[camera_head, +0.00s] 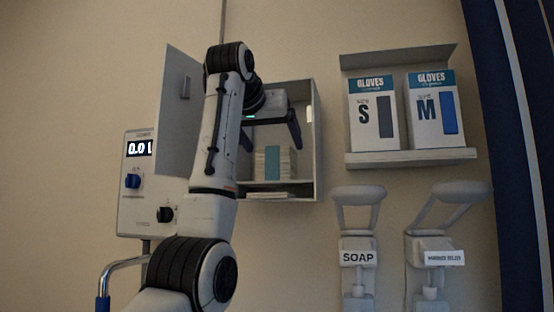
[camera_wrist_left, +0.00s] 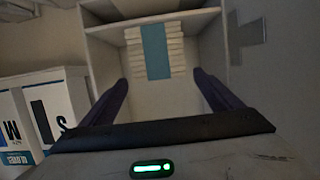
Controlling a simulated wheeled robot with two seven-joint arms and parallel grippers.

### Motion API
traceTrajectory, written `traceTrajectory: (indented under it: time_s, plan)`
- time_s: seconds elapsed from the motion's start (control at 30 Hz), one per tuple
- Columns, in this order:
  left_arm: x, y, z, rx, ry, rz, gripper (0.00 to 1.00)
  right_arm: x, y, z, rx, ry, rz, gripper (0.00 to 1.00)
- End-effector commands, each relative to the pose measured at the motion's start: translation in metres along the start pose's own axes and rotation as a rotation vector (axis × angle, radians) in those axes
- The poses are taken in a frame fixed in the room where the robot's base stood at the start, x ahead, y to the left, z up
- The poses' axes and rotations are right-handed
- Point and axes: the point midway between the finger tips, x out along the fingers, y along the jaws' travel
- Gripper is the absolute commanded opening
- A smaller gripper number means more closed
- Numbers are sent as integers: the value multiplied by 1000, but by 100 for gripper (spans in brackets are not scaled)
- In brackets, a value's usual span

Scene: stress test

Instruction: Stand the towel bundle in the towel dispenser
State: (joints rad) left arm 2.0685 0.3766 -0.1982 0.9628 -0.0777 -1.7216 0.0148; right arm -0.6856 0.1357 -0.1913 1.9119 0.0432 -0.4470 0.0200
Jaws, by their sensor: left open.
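The towel bundle (camera_head: 272,164) is a stack of pale folded towels with a teal band. It stands on the shelf inside the open towel dispenser (camera_head: 317,150), a grey wall box. My left gripper (camera_head: 270,130) is at the dispenser's opening, its dark fingers spread, above the bundle in the head view. In the left wrist view the bundle (camera_wrist_left: 155,52) shows between and beyond the fingertips (camera_wrist_left: 160,82), with a gap on both sides. The fingers do not touch it. My left wrist hides the dispenser's upper left part. My right gripper is not in view.
The dispenser door (camera_head: 180,110) stands open at the left, beside a control box (camera_head: 135,205) with a display. Right of the dispenser, a shelf (camera_head: 410,158) holds two glove boxes. Below it hang a soap dispenser (camera_head: 358,245) and another lever dispenser (camera_head: 430,245).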

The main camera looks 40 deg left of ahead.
Motion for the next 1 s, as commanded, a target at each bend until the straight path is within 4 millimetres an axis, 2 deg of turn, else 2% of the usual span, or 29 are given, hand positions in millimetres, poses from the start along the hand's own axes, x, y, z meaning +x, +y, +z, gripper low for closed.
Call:
traceTrajectory:
  time_s: [0.1,0.3,0.73,0.87,1.0]
  plan:
    - [-18,1,0,1,2,0,85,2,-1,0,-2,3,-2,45]
    - [-30,0,0,1,0,-1,85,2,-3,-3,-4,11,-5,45]
    - [-30,0,0,1,-1,0,85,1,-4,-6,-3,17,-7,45]
    - [-29,1,0,0,1,0,85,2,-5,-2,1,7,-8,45]
    - [-25,15,-9,-34,57,9,85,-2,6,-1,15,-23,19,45]
